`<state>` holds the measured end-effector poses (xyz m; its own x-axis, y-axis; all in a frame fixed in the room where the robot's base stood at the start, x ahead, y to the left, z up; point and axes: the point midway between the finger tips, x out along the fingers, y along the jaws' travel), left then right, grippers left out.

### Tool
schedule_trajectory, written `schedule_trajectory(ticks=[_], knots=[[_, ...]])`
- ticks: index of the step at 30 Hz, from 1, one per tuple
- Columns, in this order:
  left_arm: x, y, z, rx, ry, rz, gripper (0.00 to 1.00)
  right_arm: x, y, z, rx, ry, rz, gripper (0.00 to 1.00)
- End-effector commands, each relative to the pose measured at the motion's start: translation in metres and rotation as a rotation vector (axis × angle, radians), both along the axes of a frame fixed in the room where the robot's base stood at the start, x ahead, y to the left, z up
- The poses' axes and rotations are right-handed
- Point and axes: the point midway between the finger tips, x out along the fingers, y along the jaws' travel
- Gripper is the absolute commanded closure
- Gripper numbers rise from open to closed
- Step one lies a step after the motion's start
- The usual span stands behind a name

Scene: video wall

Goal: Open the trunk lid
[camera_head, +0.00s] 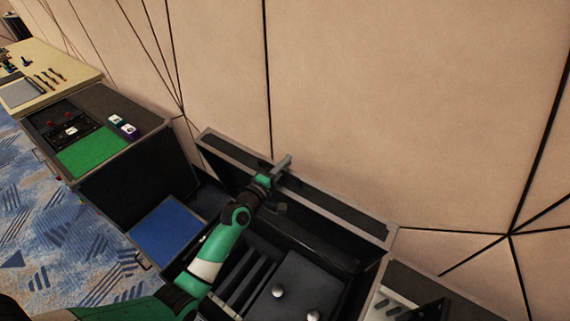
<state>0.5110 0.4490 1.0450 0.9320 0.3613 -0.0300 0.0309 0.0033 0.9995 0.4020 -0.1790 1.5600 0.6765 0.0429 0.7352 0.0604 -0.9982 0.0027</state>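The trunk is a large black case with grey metal edging. Its lid (335,212) stands raised at the back, close to the wall, with its dark inner side facing me. The interior shows a blue panel (168,232), dark slats and a dark box with round silver knobs (300,290). My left gripper (283,184) is at the raised lid, overlapping its upper edge near the middle. Its fingers look spread apart; I cannot tell whether they touch the lid. My green and white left arm hides part of the trunk. My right gripper is not in view.
A black case with a green panel (92,152) and small boxes stands to the left. A pale table (62,72) with tools is farther left. The beige panelled wall (400,100) rises close behind the lid. Another dark case (415,290) is at the lower right.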

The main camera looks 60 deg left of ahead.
Motion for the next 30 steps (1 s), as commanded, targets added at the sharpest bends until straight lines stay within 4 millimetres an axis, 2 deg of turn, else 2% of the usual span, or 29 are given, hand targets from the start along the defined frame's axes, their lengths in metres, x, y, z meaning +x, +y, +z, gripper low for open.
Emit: schedule_trajectory(ticks=[2, 30], knots=[[-0.0001, 0.0000, 0.0000, 0.000, 0.000, 0.000, 1.00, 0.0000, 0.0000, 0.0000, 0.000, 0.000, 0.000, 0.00], [-0.0002, -0.0001, 0.0002, 0.000, -0.001, 0.000, 1.00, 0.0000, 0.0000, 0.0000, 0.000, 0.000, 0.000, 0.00]])
